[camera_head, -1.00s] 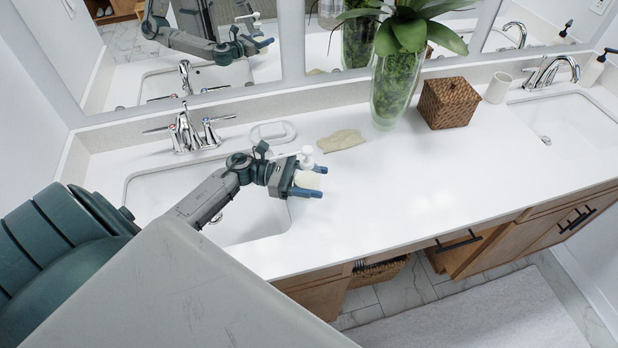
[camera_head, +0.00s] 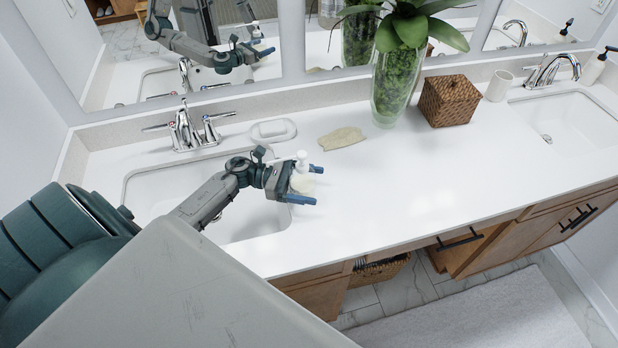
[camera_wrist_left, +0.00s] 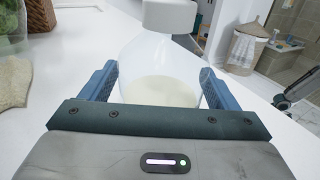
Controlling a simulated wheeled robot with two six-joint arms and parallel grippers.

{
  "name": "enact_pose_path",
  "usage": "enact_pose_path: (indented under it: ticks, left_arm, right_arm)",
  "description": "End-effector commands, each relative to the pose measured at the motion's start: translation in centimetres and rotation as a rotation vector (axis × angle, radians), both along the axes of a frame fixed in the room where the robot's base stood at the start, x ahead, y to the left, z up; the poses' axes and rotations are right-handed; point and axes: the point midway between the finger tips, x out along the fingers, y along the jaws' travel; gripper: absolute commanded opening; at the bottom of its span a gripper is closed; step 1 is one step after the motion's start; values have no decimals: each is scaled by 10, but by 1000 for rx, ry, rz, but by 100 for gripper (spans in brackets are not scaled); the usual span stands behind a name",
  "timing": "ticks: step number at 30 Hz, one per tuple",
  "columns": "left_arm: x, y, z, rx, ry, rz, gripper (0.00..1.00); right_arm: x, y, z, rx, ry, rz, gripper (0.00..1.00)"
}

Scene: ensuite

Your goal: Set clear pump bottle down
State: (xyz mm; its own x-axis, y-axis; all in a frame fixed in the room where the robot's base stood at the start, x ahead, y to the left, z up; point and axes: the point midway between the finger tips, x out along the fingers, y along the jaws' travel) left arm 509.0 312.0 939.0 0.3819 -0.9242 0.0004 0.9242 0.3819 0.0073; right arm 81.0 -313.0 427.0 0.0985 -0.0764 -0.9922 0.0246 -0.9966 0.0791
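The clear pump bottle (camera_head: 302,183) is upright at the right edge of the left sink, with a white pump top and pale contents low inside. Its base appears to be on the white counter (camera_head: 400,190). My left gripper (camera_head: 309,185) is open around it, one finger on each side. In the left wrist view, the bottle (camera_wrist_left: 160,75) stands between the spread blue fingers of the gripper (camera_wrist_left: 160,85), with narrow gaps at its sides. Its lower part is hidden by the gripper body. My right gripper is not in view.
A soap dish (camera_head: 272,130) and a beige cloth (camera_head: 341,138) lie behind the bottle. A glass plant vase (camera_head: 392,95), a woven box (camera_head: 448,101) and a white cup (camera_head: 498,86) stand farther back. The counter right of the gripper is clear.

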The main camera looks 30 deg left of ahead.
Motion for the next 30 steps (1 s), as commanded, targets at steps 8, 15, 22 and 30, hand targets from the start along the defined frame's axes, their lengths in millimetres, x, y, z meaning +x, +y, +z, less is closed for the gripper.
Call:
enact_pose_path:
  ticks: [8, 15, 22, 30]
  left_arm:
    - [0, 0, 1, 0, 0, 0, 82]
    - [-9, 21, -4, 5, 1, -1, 82]
    - [-22, 54, -2, 5, 2, -1, 82]
    - [-29, 69, 2, 1, 0, 0, 82]
  right_arm:
    - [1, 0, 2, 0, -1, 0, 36]
    - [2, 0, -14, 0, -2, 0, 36]
    - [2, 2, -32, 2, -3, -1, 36]
    - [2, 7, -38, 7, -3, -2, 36]
